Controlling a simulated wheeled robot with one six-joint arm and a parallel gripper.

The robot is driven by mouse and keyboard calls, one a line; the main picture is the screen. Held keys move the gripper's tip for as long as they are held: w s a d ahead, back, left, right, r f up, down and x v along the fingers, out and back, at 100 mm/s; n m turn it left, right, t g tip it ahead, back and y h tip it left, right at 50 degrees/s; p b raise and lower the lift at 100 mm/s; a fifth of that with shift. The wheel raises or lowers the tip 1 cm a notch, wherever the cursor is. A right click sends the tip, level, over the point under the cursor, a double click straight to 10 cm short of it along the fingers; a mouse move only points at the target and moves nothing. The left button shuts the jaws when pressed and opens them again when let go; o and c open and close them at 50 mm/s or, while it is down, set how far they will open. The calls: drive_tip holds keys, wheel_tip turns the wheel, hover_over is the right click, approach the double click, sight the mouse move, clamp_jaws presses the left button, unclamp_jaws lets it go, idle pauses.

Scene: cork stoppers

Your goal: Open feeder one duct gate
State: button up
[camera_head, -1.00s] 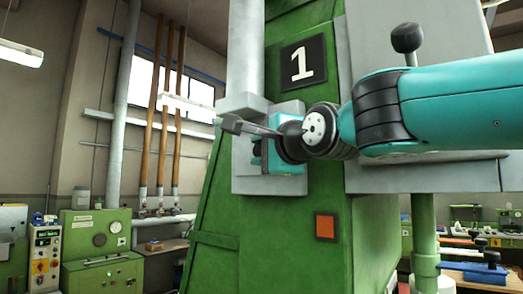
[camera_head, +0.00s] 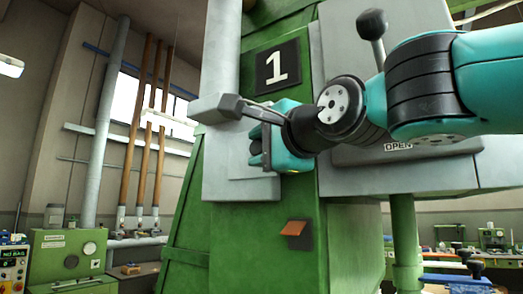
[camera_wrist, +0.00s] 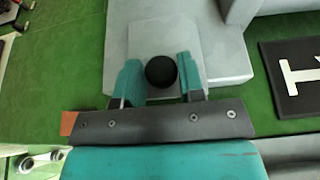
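The gate's black round knob (camera_wrist: 161,71) shows in the wrist view in front of a pale grey plate (camera_wrist: 140,35). My gripper (camera_wrist: 160,82) has its two teal fingers apart, one on each side of the knob. The gaps are very small, and I cannot tell whether either finger touches it. In the head view my gripper (camera_head: 262,146) is at the grey gate housing (camera_head: 215,165) under the vertical duct (camera_head: 219,50). My gripper and wrist hide much of the gate there. A black number 1 sign (camera_head: 278,67) is on the green feeder, above my gripper.
A black ball-topped lever (camera_head: 372,25) stands on a grey box at the right, with an OPEN label (camera_head: 398,147) below it, close to my arm. Green machines (camera_head: 68,250) stand at the far left.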

drive_tip(key=shift+o, duration=1.4)
drive_tip(key=shift+d, duration=0.25)
drive_tip(key=shift+a, duration=0.15)
drive_tip(key=shift+s, duration=0.1)
drive_tip(key=b+v, duration=1.4)
drive_tip(key=v, duration=0.3)
drive_tip(key=shift+s, duration=0.15)
